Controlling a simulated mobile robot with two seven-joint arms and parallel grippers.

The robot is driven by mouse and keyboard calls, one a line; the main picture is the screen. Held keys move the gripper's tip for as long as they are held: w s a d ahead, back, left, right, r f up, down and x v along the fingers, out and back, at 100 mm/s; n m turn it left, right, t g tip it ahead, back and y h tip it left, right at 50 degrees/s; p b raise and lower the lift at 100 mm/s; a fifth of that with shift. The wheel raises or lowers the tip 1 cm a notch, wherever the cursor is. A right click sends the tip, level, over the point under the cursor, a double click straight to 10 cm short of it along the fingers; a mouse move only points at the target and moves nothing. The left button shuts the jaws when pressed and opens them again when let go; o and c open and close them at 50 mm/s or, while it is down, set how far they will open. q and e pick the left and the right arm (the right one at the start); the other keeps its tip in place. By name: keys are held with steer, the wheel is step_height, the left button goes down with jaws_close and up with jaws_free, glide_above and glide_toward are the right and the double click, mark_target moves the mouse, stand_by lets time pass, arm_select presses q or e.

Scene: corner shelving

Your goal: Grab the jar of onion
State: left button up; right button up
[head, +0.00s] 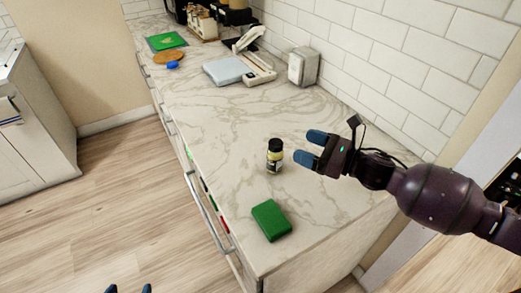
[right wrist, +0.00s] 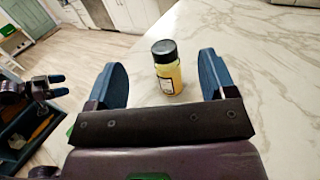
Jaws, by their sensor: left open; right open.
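The jar of onion (head: 275,156), small with a black lid and pale yellow contents, stands upright on the marble counter. My right gripper (head: 309,147) is open just to the right of the jar, its blue fingers pointing at it. My left gripper (head: 129,289) shows only as two blue fingertips at the bottom edge, apart and empty, over the floor. It also shows at the left of the right wrist view (right wrist: 50,86).
A green block (head: 271,220) lies on the counter (head: 225,135) in front of the jar. A napkin dispenser (head: 303,66), a white scale-like device (head: 228,70) and a green board (head: 166,41) stand farther back. A tiled wall (head: 400,70) bounds the right side. The counter around the jar is clear.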

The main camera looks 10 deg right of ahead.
mark_target(278, 157)
steer(key=f, duration=0.8)
steer(key=shift+w+a+f, duration=0.1)
steer(key=shift+w+a, duration=0.05)
steer(key=shift+a, duration=0.05)
steer(key=shift+w+a+r, duration=0.2)
steer(key=shift+w+a, duration=0.15)
steer(key=shift+a, duration=0.1)
steer(key=shift+p+x, duration=0.35)
steer(key=shift+x, duration=2.85)
steer(key=shift+f, duration=0.1)
steer(key=c, duration=0.9)
steer(key=shift+c, duration=0.7)
